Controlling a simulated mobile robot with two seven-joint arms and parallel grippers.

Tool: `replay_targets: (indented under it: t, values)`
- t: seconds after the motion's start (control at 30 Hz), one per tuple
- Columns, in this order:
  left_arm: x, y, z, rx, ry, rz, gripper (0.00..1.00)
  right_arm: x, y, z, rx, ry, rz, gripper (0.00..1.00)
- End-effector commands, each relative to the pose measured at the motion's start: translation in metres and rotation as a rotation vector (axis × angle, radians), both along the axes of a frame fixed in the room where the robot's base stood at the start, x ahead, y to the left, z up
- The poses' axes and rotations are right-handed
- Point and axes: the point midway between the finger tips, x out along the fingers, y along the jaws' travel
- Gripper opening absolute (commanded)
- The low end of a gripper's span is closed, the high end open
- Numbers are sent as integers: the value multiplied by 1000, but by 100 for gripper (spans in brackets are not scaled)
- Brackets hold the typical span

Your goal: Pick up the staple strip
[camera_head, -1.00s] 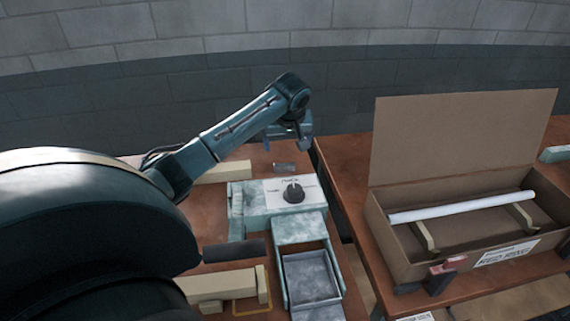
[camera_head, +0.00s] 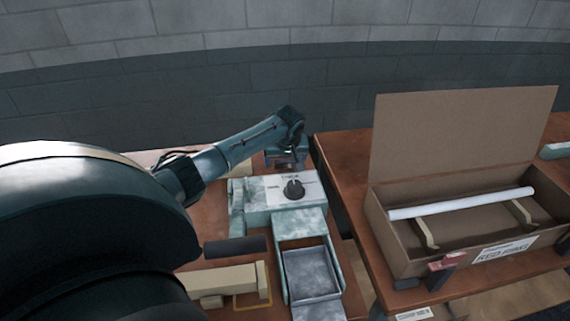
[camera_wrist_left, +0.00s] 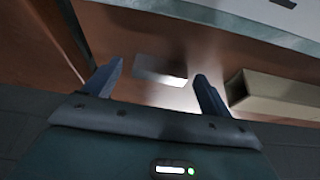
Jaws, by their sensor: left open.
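A short grey strip (camera_wrist_left: 158,70), which looks like the staple strip, lies on the brown table behind the grey-green machine. In the left wrist view it is ahead of and between the fingertips of my left gripper (camera_wrist_left: 160,72). The jaws are open, and I see nothing held. In the head view my left gripper (camera_head: 286,159) is low over the table's far end, behind the machine, and hides the strip there. Whether the fingers touch the strip or table I cannot tell. My right gripper is not in view.
The machine (camera_head: 255,205) with a dark knob (camera_head: 294,189) stands close in front of the gripper, with an open grey tray (camera_head: 312,273) nearer. A cream block (camera_wrist_left: 285,97) lies beside the strip. An open cardboard box (camera_head: 400,258) with a white tube (camera_head: 460,203) stands on the right table.

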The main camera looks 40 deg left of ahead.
Motion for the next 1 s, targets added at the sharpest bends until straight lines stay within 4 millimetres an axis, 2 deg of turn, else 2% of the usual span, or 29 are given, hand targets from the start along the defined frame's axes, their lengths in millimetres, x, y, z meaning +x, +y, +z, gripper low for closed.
replay_targets:
  t: [0.1,0.67,0.9,1.0]
  values:
    - [0,0,0,0,0,0,82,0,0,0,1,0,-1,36]
    - [0,0,1,0,0,0,36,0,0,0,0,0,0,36]
    - [0,0,2,0,0,1,35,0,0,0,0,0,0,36]
    - [1,0,10,0,-3,0,35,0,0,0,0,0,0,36]
